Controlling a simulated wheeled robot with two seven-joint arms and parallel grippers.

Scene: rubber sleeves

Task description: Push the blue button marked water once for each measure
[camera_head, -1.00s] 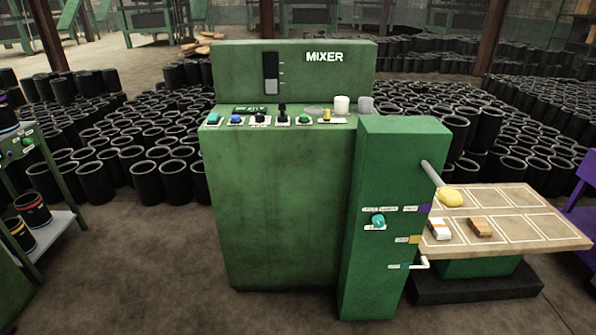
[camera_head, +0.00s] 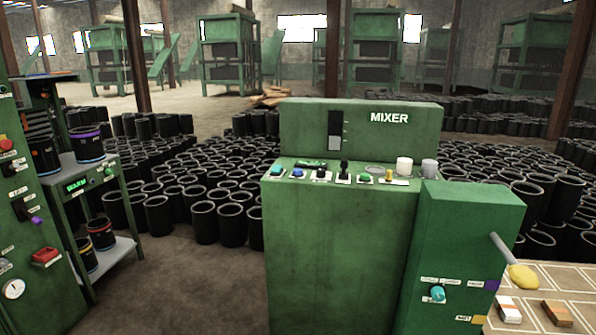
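The green mixer (camera_head: 330,240) stands right of the middle, with the word MIXER on its upright back panel. On its sloped control ledge is a row of controls. A blue button (camera_head: 297,173) sits second from the left, beside a teal button (camera_head: 276,171). Its label is too small to read. Farther right are a dark knob (camera_head: 320,173), a black lever (camera_head: 344,168), a green button (camera_head: 364,179) and a yellow control (camera_head: 389,176). A dark vertical gauge (camera_head: 335,124) with a grey lower part is on the back panel. Neither of my grippers is in view.
A green cabinet (camera_head: 460,235) with a teal knob (camera_head: 437,294) stands in front of the mixer's right side. A pale board (camera_head: 555,284) is at lower right. A shelf rack (camera_head: 128,245) with black sleeves stands left. Bare floor (camera_head: 200,285) lies between.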

